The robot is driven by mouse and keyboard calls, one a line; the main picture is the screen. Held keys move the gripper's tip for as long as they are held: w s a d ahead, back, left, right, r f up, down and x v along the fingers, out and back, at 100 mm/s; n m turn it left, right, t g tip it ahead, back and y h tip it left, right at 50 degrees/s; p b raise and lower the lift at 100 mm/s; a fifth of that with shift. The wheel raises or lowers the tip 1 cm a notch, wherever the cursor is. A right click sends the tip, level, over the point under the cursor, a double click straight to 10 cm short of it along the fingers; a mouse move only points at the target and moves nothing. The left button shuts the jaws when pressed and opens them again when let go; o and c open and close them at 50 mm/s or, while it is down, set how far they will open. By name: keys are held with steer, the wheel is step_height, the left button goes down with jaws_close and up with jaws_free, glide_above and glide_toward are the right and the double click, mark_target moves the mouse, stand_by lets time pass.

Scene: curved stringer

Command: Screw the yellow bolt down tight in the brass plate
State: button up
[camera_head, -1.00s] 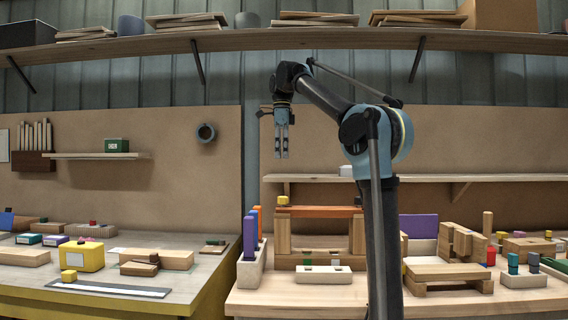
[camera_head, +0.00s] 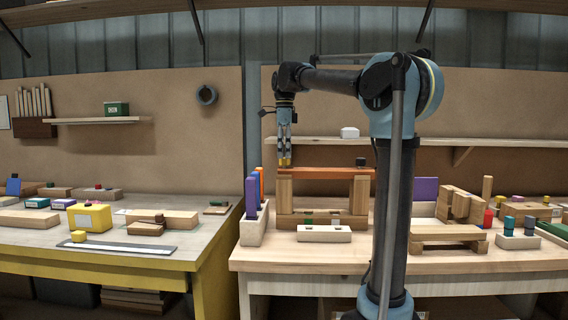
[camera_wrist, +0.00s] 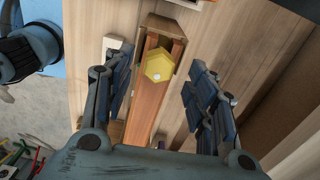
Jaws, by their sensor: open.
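The yellow bolt (camera_wrist: 158,65) shows its six-sided head in the wrist view, at the end of an orange-brown beam (camera_wrist: 151,98). In the head view the yellow bolt (camera_head: 284,162) is at the left end of the orange beam (camera_head: 325,172), which rests across wooden uprights. My gripper (camera_head: 285,152) points down right above the bolt, its fingertips at or just over the head. In the wrist view my gripper (camera_wrist: 160,62) is open, with a finger on each side of the bolt and gaps between. The bolt's shank is hidden, and I cannot make out the brass plate.
A black knob (camera_head: 360,162) stands on the beam's right end. Purple and orange boards stand in a pale holder (camera_head: 253,230) at the left. A white block (camera_head: 324,234) lies in front. A shelf (camera_head: 330,142) runs behind the beam.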

mark_target(284, 159)
steer(key=shift+f, duration=1.85)
jaws_close()
